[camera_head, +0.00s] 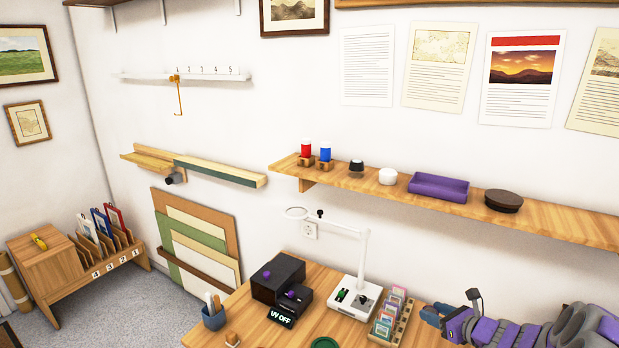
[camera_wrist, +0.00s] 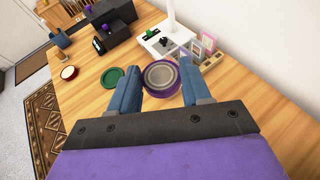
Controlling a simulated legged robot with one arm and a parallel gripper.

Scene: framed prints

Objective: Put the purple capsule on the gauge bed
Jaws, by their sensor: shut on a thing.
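My gripper (camera_wrist: 160,78) is shut on a round purple capsule (camera_wrist: 162,91) with a grey disc inside its purple rim. The blue fingers are on either side of it, above the wooden table. In the head view my gripper (camera_head: 436,316) is at the lower right, and the capsule cannot be made out there. A white device (camera_head: 340,307) with a green part, a dark grey pad and a tall post stands left of my gripper; it may hold the gauge bed, but I cannot tell for certain. It also shows in the wrist view (camera_wrist: 150,47), beyond the fingertips.
A card rack (camera_head: 381,329) stands between the white device and my gripper. Black boxes (camera_head: 278,277) with a "UV OFF" sign stand left. A wall shelf (camera_head: 560,222) runs above.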

